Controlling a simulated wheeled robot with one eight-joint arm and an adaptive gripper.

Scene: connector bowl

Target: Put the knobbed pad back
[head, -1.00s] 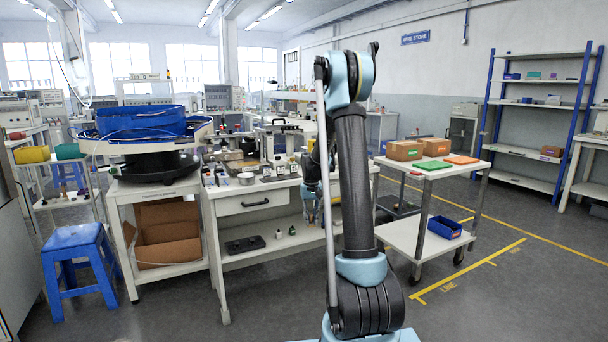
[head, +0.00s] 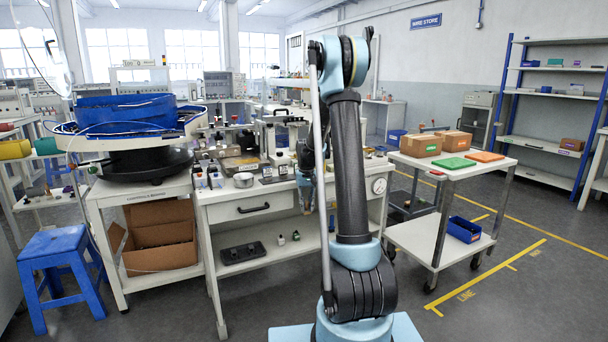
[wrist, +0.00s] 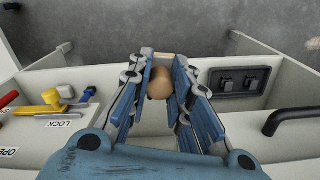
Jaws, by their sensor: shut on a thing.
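In the wrist view my gripper (wrist: 164,98) points down with its blue-padded fingers closed around a tan, rounded knob (wrist: 160,82). This looks like the knob of the knobbed pad; the rest of the piece is hidden by the fingers, and I cannot tell what is under it. In the head view my arm stands in front of the bench (head: 222,212), and my gripper is mostly hidden behind the arm's links near the bench's right part. I cannot pick out the pad's place in either view.
In the head view a cart (head: 430,236) stands right, a blue stool (head: 55,260) left.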

